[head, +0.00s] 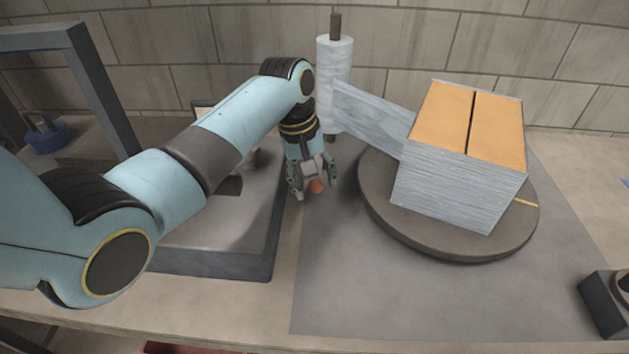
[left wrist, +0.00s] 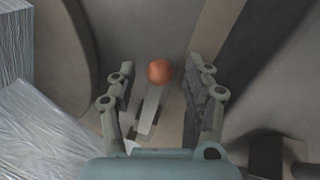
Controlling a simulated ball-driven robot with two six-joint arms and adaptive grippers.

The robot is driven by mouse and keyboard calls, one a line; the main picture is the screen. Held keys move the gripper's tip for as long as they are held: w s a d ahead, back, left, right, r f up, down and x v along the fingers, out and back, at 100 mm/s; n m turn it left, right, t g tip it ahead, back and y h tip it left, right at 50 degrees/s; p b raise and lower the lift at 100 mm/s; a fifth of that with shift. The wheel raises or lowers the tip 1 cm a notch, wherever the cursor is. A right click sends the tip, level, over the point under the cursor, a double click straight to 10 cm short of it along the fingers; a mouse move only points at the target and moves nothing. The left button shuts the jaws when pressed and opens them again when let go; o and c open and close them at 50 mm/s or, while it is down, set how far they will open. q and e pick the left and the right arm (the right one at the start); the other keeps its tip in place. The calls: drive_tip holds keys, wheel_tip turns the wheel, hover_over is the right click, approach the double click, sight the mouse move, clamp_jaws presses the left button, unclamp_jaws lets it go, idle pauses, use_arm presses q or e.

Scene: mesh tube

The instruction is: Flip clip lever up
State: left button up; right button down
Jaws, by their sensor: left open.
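The clip lever is a pale flat bar (left wrist: 150,108) with an orange ball knob (left wrist: 158,71) at its end; the knob also shows in the head view (head: 316,186). My left gripper (head: 313,182) points down over the lever beside the grey mat. It is open, and in the left wrist view its fingers (left wrist: 162,78) stand on either side of the knob and bar, with gaps visible on both sides. The clip's base is mostly hidden by the gripper. My right gripper is not in view.
A round turntable (head: 388,220) bears wrapped boxes (head: 458,185). Stretch film (head: 372,112) runs from them to an upright roll (head: 333,85) behind the gripper. A sink-like basin (head: 215,240) lies left. A dark block (head: 603,303) stands front right. The front mat (head: 370,295) is clear.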

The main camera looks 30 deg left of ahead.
use_arm(q)
drive_tip(key=shift+f, duration=0.3)
clamp_jaws()
idle(0.3)
